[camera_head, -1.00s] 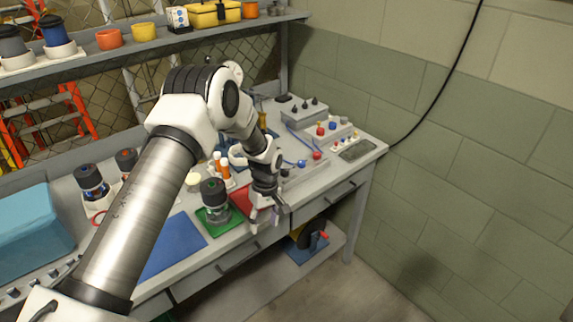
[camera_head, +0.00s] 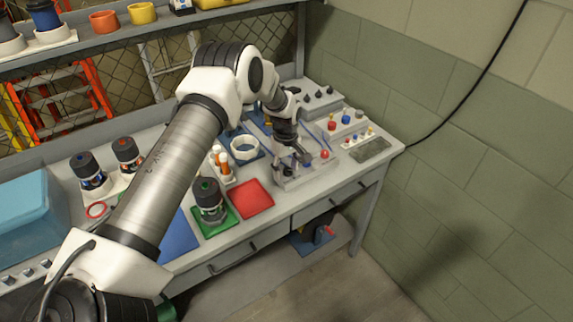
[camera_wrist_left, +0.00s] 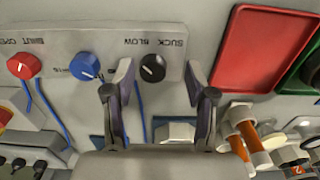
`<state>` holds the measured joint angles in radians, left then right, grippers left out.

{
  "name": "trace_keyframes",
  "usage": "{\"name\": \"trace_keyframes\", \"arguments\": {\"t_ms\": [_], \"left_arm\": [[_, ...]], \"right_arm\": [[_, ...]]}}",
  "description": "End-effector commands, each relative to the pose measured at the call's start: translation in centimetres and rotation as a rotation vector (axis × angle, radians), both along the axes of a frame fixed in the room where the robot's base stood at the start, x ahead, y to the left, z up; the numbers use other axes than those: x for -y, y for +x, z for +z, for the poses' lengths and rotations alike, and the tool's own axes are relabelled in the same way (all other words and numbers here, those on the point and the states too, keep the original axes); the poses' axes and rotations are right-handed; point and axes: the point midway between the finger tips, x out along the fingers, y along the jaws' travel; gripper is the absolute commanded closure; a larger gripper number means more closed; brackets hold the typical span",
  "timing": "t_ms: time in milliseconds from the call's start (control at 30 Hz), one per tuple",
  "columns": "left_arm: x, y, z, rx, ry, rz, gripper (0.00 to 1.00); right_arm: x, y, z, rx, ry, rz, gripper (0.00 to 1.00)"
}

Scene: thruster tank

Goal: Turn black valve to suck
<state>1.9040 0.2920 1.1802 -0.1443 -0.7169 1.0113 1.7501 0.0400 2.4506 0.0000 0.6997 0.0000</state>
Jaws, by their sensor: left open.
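The black valve (camera_wrist_left: 153,68) is a round knob on a light panel (camera_wrist_left: 60,58), with SUCK and BLOW labels beside it, upside down in the left wrist view. Its exact setting is hard to read. A blue valve (camera_wrist_left: 85,66) and a red valve (camera_wrist_left: 23,66) sit on the same panel. My left gripper (camera_wrist_left: 160,74) is open, its two fingers on either side of the black valve, with no clear contact. In the head view my left gripper (camera_head: 289,164) is over the panel (camera_head: 308,178), hiding the black valve. My right gripper is not in view.
A red mat (camera_head: 251,199) and a green mat (camera_head: 228,218) with a dark-topped jar (camera_head: 209,200) lie left of the panel. A drawer front (camera_head: 330,200) is below the bench edge. A wall (camera_head: 470,160) stands at right.

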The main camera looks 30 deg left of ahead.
Motion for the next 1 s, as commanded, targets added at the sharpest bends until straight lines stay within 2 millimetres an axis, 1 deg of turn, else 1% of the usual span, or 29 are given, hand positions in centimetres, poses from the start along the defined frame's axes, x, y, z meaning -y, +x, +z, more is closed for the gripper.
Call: {"name": "trace_keyframes", "arguments": {"t_ms": [100,233,267,300,367,400,433,767,1000], "left_arm": [[0.00,0.06,-0.41,0.002,0.000,0.000,0.44],[0.01,0.04,-0.43,0.002,0.000,0.000,0.44],[0.01,0.04,-0.42,0.002,0.000,0.000,0.48],[0.00,0.03,-0.41,0.002,0.000,0.000,0.62],[0.01,0.03,-0.41,0.002,0.000,-0.001,0.83],[0.00,0.01,-0.41,0.001,0.000,-0.001,0.97],[0.01,-0.01,-0.42,0.000,0.000,-0.001,1.00],[0.03,-0.14,-0.64,-0.004,-0.001,-0.006,1.00],[0.03,-0.23,-0.87,-0.006,-0.001,-0.065,1.00]], "right_arm": [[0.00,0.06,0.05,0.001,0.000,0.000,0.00],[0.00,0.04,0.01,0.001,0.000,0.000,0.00],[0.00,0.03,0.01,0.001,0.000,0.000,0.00],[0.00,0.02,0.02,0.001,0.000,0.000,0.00],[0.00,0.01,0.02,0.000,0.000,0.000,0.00],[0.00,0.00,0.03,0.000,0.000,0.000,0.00],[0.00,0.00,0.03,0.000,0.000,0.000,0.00],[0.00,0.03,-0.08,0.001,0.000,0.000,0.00],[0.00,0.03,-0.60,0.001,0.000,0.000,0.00]]}}
